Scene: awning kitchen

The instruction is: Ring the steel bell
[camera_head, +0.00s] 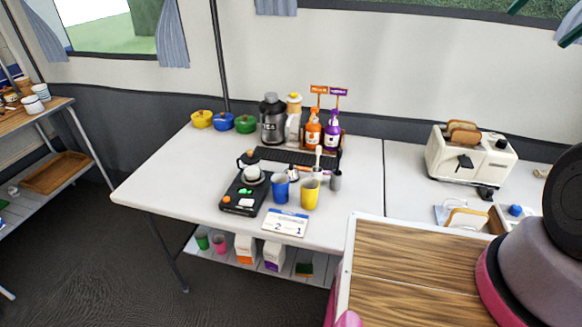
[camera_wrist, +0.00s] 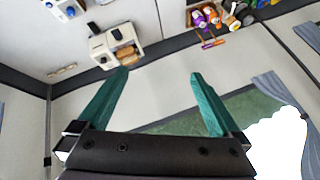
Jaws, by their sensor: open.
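A small pale, silvery dome-shaped thing (camera_head: 252,173) sits on a black tray-like base (camera_head: 236,197) at the front left of the white table. It may be the steel bell, but it is too small to be sure. A small grey metal-looking piece (camera_head: 336,181) stands right of the yellow cup. My gripper (camera_wrist: 160,74) is open, with two teal fingers spread apart and nothing between them. Parts of its fingers show at the top right edge of the head view, far from the dome.
A blue cup (camera_head: 280,188) and yellow cup (camera_head: 310,193) stand close to the dome, with a number card (camera_head: 285,222) in front. A flask (camera_head: 273,120), bottles and colored pots stand behind. A toaster (camera_head: 470,155) is at right. The table's left part is clear.

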